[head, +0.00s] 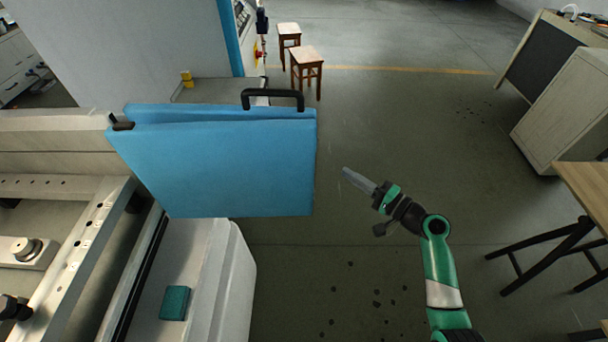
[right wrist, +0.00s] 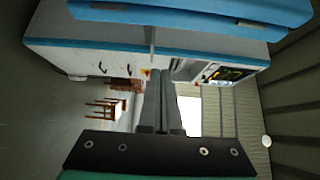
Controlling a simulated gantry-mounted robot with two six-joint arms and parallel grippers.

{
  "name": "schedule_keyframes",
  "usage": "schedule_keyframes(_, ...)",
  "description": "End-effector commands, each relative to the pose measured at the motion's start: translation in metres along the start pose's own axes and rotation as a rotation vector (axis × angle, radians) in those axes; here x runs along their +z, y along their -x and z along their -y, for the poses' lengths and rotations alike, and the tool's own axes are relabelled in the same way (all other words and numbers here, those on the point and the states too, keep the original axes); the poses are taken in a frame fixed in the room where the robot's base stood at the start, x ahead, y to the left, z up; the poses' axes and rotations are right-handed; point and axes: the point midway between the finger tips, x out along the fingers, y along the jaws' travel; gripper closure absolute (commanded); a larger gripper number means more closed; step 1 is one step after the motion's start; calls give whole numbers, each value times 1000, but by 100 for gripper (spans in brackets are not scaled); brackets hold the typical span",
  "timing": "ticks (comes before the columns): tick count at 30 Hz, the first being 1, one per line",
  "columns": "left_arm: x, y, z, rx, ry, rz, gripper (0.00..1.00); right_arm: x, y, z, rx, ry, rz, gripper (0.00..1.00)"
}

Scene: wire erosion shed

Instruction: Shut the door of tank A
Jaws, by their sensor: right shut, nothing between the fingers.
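The blue tank door (head: 215,170) stands swung open, out from the machine at the left of the head view. A second blue edge shows just behind its top. A black bar handle (head: 272,93) rises at its far top edge. My right gripper (head: 346,171) is shut and empty, in the air to the right of the door and apart from it in the picture. In the right wrist view its shut fingers (right wrist: 160,85) point away from the camera, and a blue panel (right wrist: 195,12) crosses the top. My left gripper is not in view. No tank label is readable.
The open tank interior, with a metal rail (head: 88,235), lies at left. A white casing (head: 235,285) with a teal block (head: 175,302) stands below the door. Wooden stools (head: 306,58) stand behind; a cabinet (head: 560,110) and table (head: 590,190) are at right. Floor between is clear.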

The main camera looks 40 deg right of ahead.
Motion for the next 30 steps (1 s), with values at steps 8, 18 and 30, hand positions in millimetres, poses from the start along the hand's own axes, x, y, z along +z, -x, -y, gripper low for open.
schedule_keyframes(8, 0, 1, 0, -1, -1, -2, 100, 0, -9, 0, -2, -8, 2, 100)
schedule_keyframes(18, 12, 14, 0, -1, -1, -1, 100, 1, -73, -1, -3, -5, 4, 100)
schedule_keyframes(30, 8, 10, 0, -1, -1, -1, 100, 27, -78, 2, -1, -5, 1, 100)
